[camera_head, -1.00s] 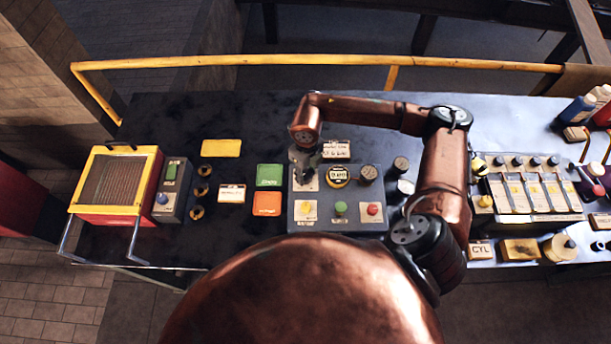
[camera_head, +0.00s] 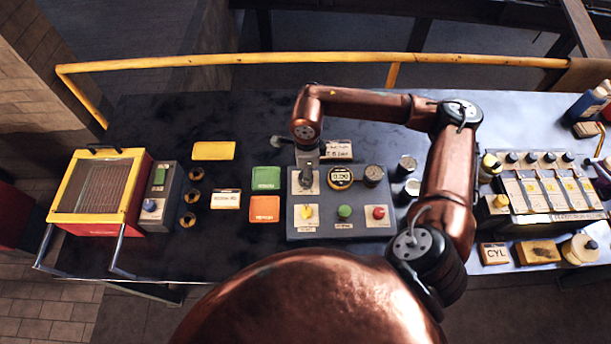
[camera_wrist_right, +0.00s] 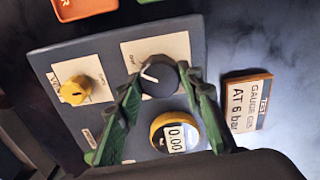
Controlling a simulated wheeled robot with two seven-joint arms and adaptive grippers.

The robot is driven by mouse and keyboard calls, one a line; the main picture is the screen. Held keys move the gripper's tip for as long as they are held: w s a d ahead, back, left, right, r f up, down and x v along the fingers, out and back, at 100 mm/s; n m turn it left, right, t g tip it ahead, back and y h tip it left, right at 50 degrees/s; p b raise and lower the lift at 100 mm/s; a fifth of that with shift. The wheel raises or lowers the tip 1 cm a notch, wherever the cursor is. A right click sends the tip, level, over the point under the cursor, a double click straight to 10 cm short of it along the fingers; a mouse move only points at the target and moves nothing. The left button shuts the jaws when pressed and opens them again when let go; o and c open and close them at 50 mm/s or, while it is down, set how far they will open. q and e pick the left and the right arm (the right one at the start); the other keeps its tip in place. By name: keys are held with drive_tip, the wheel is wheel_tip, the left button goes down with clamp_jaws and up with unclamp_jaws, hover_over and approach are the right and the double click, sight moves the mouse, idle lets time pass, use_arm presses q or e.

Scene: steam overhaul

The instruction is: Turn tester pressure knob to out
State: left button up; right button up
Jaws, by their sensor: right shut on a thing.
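The tester (camera_head: 330,228) is a grey panel on the table in the head view. Its black pressure knob (camera_wrist_right: 158,78) has a white pointer line, aimed at the upper left in the wrist view, toward small print on its pale plate (camera_wrist_right: 183,47). My right gripper (camera_wrist_right: 158,76) is shut on this knob, one green finger on each side. In the head view the right gripper (camera_head: 307,168) reaches down onto the panel's upper left corner and largely hides the knob. A yellow-rimmed digital gauge (camera_wrist_right: 175,135) reads 0.00. My left gripper is not in view.
The panel also carries a yellow knob (camera_wrist_right: 76,90), a green button (camera_head: 344,211), a red button (camera_head: 379,213) and a dark round fitting (camera_head: 373,175). A label block (camera_wrist_right: 247,103) reads "AT 6 bar". Green and orange trays lie to the panel's left.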

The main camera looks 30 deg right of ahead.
drive_tip(key=shift+f+n, duration=0.1)
drive_tip(key=shift+n, duration=0.5)
drive_tip(key=o, duration=1.2)
drive_tip(key=shift+c, duration=0.2)
wheel_tip(320, 180, up, 12)
